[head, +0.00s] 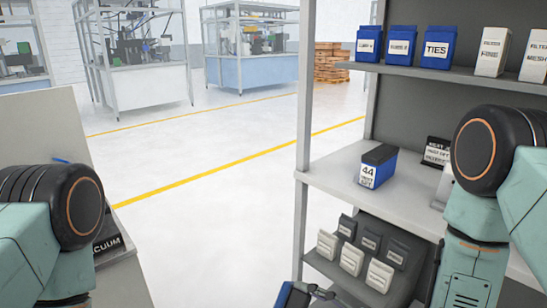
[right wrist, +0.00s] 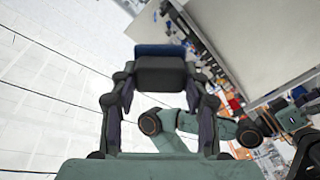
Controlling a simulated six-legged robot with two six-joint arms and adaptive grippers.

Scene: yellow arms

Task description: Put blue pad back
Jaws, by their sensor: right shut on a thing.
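My right gripper (right wrist: 160,95) is shut on a blue pad with a dark grey face (right wrist: 160,72) in the right wrist view, one finger on each side of it. The blue pad (head: 288,296) also shows at the bottom edge of the head view, partly cut off, with a bit of my right gripper (head: 320,292) beside it. It is in front of and below the shelf unit's lower rack (head: 325,265). My left arm comes in at the left of the head view, but its gripper is out of sight.
The middle shelf (head: 335,180) holds a blue-and-black box (head: 377,166) marked 44 and dark and white labelled packs at the right, partly behind my arm. The upper shelf holds blue bins (head: 401,42) and white boxes. The lower rack holds white and dark packs. Floor left of the unit is clear.

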